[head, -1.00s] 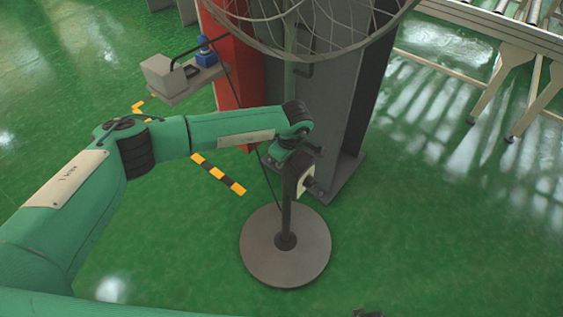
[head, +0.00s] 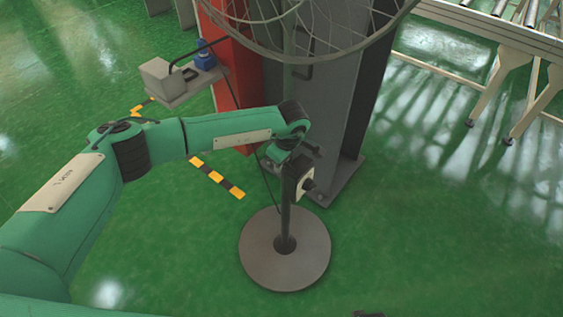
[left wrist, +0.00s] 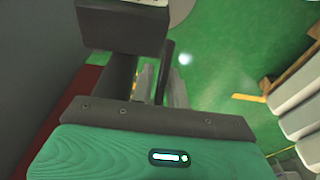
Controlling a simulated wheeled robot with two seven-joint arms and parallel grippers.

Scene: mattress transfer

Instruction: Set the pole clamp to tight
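A dark upright pole (head: 286,215) stands on a round grey base (head: 262,265) in the head view. A dark box with a pale face and a dark knob (head: 308,185) sits on the pole; which part is the clamp I cannot tell for sure. My left gripper (head: 300,153) is at the pole, just above this box. In the left wrist view a dark block (left wrist: 122,28) and grey finger-like parts (left wrist: 160,85) lie close ahead of my teal wrist. A small dark piece at the head view's bottom edge may be my right gripper (head: 368,314).
A large wire cage (head: 310,55) hangs over the pole's top. A red and grey column (head: 335,120) stands close behind it. A shelf (head: 180,88) with a blue item (head: 204,55) is at upper left, a roller conveyor (head: 490,40) at upper right. The green floor front right is clear.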

